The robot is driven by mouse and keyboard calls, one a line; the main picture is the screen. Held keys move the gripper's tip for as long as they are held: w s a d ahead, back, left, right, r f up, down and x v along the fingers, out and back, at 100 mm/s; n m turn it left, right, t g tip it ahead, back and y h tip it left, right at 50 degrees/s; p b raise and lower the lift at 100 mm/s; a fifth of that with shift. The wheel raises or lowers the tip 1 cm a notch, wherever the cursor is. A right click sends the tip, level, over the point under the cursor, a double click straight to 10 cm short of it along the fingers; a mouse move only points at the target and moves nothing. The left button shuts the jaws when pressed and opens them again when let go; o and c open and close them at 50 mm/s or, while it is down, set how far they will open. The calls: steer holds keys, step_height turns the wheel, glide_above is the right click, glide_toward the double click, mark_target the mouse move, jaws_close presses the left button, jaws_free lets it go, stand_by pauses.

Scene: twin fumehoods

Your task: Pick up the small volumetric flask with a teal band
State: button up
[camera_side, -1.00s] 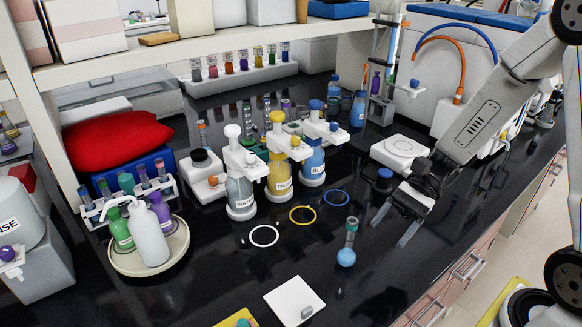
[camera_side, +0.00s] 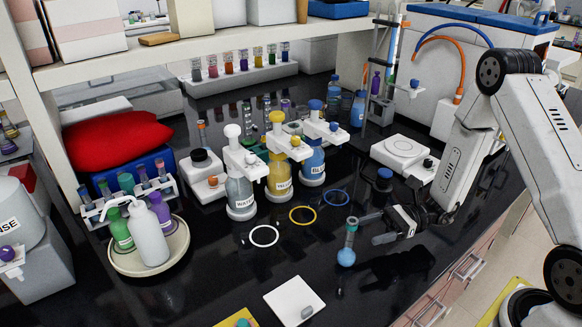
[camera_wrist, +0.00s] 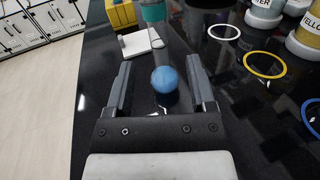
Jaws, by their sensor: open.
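The small volumetric flask (camera_side: 347,254) stands upright on the black bench. It has a round blue bulb and a teal band on its neck. In the wrist view its blue bulb (camera_wrist: 164,79) appears between my two fingers, with the teal band (camera_wrist: 153,12) above it, cut by the top edge. My gripper (camera_side: 372,229) is open, low and roughly level, just right of the flask in the side view. Its fingertips (camera_wrist: 159,65) lie either side of the bulb in the wrist view, with gaps showing. I cannot tell how deep the flask sits between them.
A white square pad (camera_side: 294,301) lies in front of the flask. White, yellow and blue rings (camera_side: 335,198) lie behind left. Labelled wash bottles (camera_side: 240,196) stand beyond the rings. A white balance-like device (camera_side: 400,151) stands at the back right. Bench around the flask is clear.

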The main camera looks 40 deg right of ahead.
mark_target(339, 255)
steer(key=shift+f, duration=1)
steer(key=shift+x, duration=1.35)
steer(key=shift+x, duration=2.55)
steer(key=shift+r, duration=0.1)
jaws_close()
